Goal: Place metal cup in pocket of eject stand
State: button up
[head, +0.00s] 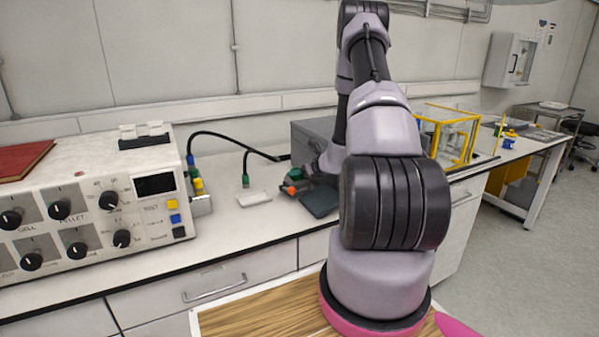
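My gripper (312,172) is small and far off in the head view, low over the back of the bench beside a dark grey block (320,203). My own arm covers part of that area, and I cannot tell whether the fingers are open or shut or hold anything. I cannot make out the metal cup. No eject stand with a pocket can be told for sure; a small device with orange and green parts (292,184) sits right by the gripper.
A white control box (95,200) with knobs fills the bench's left side, a red book on top. Black cables (228,138) run behind. A small white block (254,198) lies mid-bench. A grey box (312,138) and a yellow frame (450,135) stand farther right. The front bench strip is clear.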

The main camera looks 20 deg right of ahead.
jog(key=shift+o, duration=0.9)
jog(key=shift+r, duration=0.2)
jog(key=v, duration=1.1)
jog(key=s+a+r+n+g+y, duration=0.3)
jog(key=s+a+r+n, duration=0.2)
jog(key=a+r+n, duration=0.45)
jog(key=s+a+r+n+g+y, duration=0.25)
jog(key=s+a+r+n, duration=0.35)
jog(key=a+r, duration=0.6)
jog(key=s+r+n+h, duration=0.6)
jog(key=s+r+n, duration=0.4)
jog(key=s+n, duration=0.4)
jog(key=shift+s+r+t, duration=0.2)
jog(key=shift+s+t, duration=0.25)
jog(key=shift+s, duration=0.55)
